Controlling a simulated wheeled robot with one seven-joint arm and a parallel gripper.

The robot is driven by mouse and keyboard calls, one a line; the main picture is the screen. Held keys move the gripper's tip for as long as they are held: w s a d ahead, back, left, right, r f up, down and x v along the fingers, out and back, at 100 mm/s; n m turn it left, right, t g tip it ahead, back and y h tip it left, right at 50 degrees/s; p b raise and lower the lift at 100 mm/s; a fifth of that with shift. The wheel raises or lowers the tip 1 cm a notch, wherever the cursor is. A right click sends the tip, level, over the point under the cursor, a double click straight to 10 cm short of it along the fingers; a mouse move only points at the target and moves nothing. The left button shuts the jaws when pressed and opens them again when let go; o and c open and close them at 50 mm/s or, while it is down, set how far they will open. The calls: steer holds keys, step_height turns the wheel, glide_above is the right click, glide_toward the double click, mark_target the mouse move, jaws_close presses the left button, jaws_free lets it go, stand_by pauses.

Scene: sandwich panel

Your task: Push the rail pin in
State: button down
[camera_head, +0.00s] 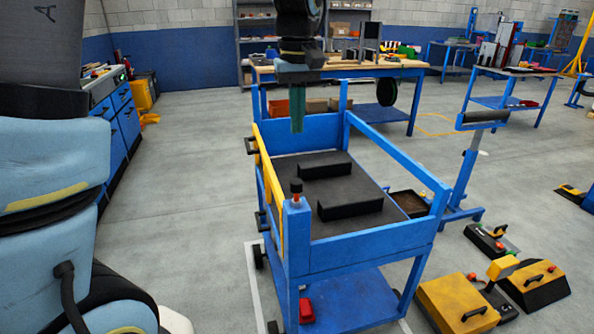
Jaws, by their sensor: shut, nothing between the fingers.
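The rail pin (296,188) is a black knob with a red-orange band below it. It stands upright out of the top of the near-left corner post of the blue cart (370,237). A yellow rail (268,185) runs along the cart's left side, close to that post. My gripper (297,130) points straight down with its greenish fingers shut and empty. In the picture it hangs above the pin, apart from it, over the far part of the cart. How deep the pin sits in the post is hard to tell.
Two black blocks (350,204) lie on the cart's dark deck (300,157). Blue rails (400,158) border its right side. A workbench (390,68) stands behind. Yellow and black equipment (455,303) lies on the floor at right. The floor left of the cart is mostly clear.

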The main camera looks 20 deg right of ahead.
mark_target(296, 183)
steer(key=f+p, duration=0.1)
steer(key=f, duration=0.3)
steer(key=f+p, duration=0.1)
steer(key=f, duration=0.7)
steer(key=shift+w+f+p, duration=0.25)
steer(key=shift+p, duration=0.15)
steer(key=shift+f, duration=0.1)
step_height(296, 183, down, 3)
steer(key=shift+f+b, duration=0.1)
steer(key=shift+b, duration=0.9)
steer(key=shift+s, duration=0.1)
steer(key=shift+r+p, duration=0.35)
steer(key=shift+p, duration=0.05)
step_height(296, 183, up, 14)
steer(key=shift+s, duration=0.2)
